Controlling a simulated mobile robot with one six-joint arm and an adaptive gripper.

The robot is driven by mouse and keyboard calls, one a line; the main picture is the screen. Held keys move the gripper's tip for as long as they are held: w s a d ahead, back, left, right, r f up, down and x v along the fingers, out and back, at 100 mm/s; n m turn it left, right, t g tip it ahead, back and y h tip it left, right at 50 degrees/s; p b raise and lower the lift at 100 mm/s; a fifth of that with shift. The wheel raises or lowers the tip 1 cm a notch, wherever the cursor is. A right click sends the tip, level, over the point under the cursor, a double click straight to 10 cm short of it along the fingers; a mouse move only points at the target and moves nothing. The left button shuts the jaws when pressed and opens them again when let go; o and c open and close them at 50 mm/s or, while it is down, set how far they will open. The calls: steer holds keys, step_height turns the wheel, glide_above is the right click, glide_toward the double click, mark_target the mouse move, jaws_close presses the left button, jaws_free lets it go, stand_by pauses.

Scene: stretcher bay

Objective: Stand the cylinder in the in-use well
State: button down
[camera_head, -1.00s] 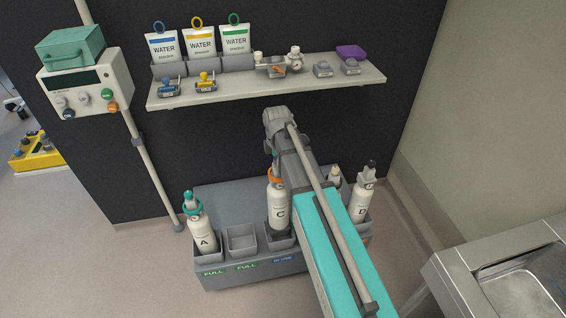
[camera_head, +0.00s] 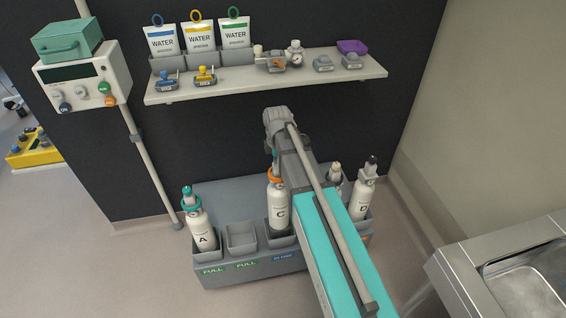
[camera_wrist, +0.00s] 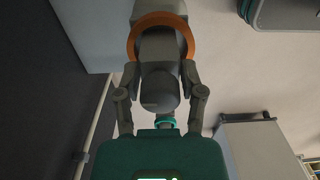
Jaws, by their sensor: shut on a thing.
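Cylinder C (camera_head: 280,213), white with an orange collar, is upright in the third well from the left of the grey rack. That well (camera_head: 281,243) has a blue label (camera_head: 283,257) that seems to read in use. I cannot tell whether the cylinder's base touches the well floor. My gripper (camera_wrist: 160,78) is shut on the cylinder's grey top, and the orange collar (camera_wrist: 187,38) shows beyond the fingers in the wrist view. In the head view my arm mostly hides the gripper.
Cylinder A (camera_head: 201,233) stands in the leftmost well. The second well (camera_head: 241,236) is empty and labelled full. Cylinder D (camera_head: 363,195) and another partly hidden cylinder (camera_head: 335,176) are right of my arm. A shelf (camera_head: 220,91) with water packs hangs above.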

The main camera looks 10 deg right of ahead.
mark_target(278, 177)
steer(key=shift+f+b, duration=3.5)
steer(key=shift+f, duration=0.05)
stand_by(4.5)
